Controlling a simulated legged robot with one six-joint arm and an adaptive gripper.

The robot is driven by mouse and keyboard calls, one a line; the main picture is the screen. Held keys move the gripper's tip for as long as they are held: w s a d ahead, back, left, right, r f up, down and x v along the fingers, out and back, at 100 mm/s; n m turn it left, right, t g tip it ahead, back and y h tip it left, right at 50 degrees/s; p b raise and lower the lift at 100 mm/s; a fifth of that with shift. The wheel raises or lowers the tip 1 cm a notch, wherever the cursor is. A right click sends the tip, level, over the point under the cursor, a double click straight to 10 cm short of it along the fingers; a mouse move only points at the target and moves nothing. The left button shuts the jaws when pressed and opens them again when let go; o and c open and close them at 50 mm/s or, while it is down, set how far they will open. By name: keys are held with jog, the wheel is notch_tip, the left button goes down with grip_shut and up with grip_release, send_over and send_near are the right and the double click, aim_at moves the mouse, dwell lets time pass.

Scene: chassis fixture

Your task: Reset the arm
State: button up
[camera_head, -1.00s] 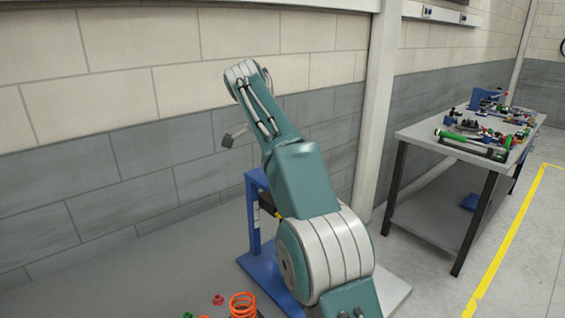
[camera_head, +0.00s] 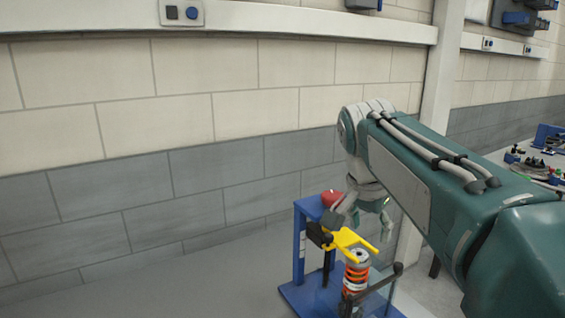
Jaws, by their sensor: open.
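My arm reaches in from the right edge, with its forearm running up and left toward the blue fixture. My gripper (camera_head: 366,222) hangs at the end of the arm, pointing down near the top of the fixture. Its fingers are apart, and I see nothing held between them. The blue fixture (camera_head: 299,245) stands on a blue base, with a yellow forked part (camera_head: 348,240) and a red knob (camera_head: 331,198). An orange spring on a shock absorber (camera_head: 356,277) stands upright under the yellow part. The gripper is partly hidden behind the fixture's parts.
A tiled wall (camera_head: 180,120) with a white rail stands behind. A workbench with several parts (camera_head: 535,160) is at the far right, partly hidden by my arm. The grey surface left of the fixture (camera_head: 200,285) is clear.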

jog(key=s+f+n+t+y, duration=0.2)
jog(key=s+f+n, duration=0.7)
jog(key=s+f, duration=0.5)
jog(key=s+t, duration=0.1)
jog(key=s, duration=0.3)
jog(key=shift+s+f, duration=0.35)
jog(key=shift+d, duration=0.1)
dwell(1.5)
jog(key=shift+c, duration=0.8)
